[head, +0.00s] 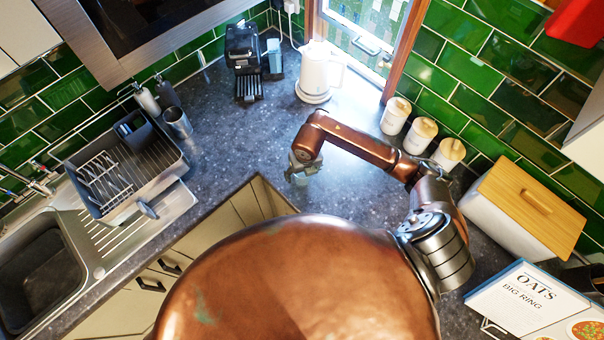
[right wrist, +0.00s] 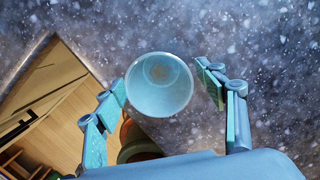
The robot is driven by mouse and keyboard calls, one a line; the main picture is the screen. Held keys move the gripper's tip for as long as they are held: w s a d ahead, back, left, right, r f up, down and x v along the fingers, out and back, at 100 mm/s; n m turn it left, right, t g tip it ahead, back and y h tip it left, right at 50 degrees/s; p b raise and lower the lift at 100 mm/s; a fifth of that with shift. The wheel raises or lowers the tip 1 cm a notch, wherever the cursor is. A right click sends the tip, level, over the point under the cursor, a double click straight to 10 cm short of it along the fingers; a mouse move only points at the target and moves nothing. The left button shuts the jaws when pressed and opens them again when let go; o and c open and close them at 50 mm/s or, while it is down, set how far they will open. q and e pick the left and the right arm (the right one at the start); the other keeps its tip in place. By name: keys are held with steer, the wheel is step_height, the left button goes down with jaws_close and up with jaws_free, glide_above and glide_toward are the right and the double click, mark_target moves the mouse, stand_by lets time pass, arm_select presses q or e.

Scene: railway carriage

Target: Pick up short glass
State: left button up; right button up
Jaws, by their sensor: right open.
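The short glass (right wrist: 160,86) shows in the right wrist view as a clear, round, pale blue shape seen from above. It is near the front edge of the dark speckled worktop. My right gripper (right wrist: 158,92) is open, with one finger on the left and one on the right of the glass. A gap shows between the glass and each finger. In the head view my right gripper (head: 304,172) is over the worktop near its inner corner. The glass is hard to make out there behind the gripper. My left gripper is in neither view.
A white kettle (head: 319,72) and a black coffee machine (head: 243,60) stand at the back. White canisters (head: 395,116) and a bread bin (head: 515,212) are on the right. A dish rack (head: 105,185) and sink (head: 40,270) are on the left. Worktop around the gripper is clear.

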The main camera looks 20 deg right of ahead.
mark_target(302, 176)
step_height(302, 176, down, 3)
steer(key=shift+w+f, duration=0.15)
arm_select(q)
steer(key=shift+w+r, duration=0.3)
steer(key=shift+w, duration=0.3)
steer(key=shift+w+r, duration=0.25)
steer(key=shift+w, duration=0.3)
arm_select(e)
steer(key=c, duration=0.6)
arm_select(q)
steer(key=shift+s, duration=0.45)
arm_select(e)
steer(key=c, duration=0.8)
